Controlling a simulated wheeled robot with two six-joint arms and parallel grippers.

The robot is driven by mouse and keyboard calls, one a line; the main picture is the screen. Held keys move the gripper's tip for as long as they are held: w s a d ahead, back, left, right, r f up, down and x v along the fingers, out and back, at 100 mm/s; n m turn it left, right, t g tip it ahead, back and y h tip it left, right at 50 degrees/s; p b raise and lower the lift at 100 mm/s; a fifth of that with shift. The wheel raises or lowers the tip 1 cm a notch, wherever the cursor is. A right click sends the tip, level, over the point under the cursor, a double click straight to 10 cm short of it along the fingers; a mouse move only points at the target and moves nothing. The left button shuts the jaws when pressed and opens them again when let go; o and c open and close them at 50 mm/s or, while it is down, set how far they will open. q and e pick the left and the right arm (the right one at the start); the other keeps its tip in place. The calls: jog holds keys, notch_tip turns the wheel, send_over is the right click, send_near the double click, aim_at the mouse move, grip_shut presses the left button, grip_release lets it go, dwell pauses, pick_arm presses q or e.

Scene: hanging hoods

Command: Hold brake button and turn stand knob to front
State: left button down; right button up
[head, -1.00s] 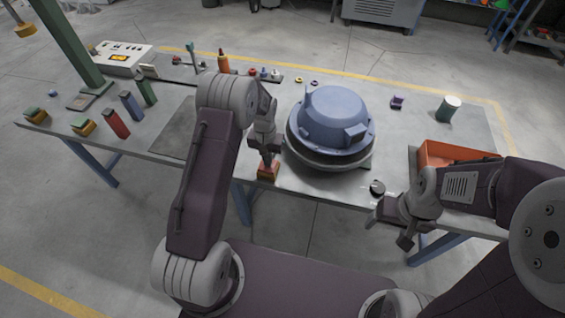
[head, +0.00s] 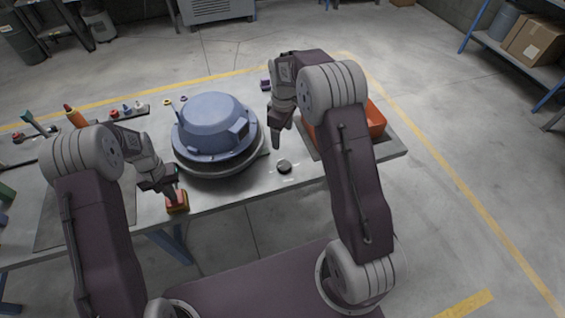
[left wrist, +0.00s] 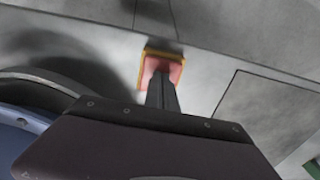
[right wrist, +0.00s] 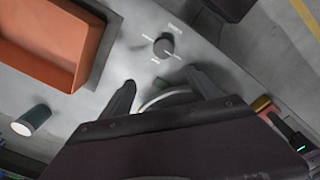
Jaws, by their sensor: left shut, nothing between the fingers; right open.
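The brake button, a red button on an orange-yellow box (head: 177,206), sits at the table's front edge. In the left wrist view its red top (left wrist: 152,66) lies under my fingertips. My left gripper (head: 172,193) is shut and points down at the button, its tips seeming to touch it. The stand knob (head: 284,166), small, dark and round, is on the table right of the blue hood (head: 212,125). In the right wrist view the knob (right wrist: 164,46) has pale labels around it. My right gripper (head: 276,142) is open and empty, above the table just behind the knob, apart from it.
The hood rests on a round stand (head: 190,172). An orange bin (head: 376,122) stands right of the knob, partly behind my right arm. Small coloured parts (head: 127,109) line the back left.

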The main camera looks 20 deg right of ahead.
aim_at(284, 165)
jog(key=shift+g, duration=0.4)
jog(key=f, duration=1)
jog(key=s+f, duration=0.1)
jog(key=f, duration=0.4)
jog(key=shift+d+f, duration=0.15)
jog(key=shift+c, duration=0.2)
jog(key=c, duration=1.3)
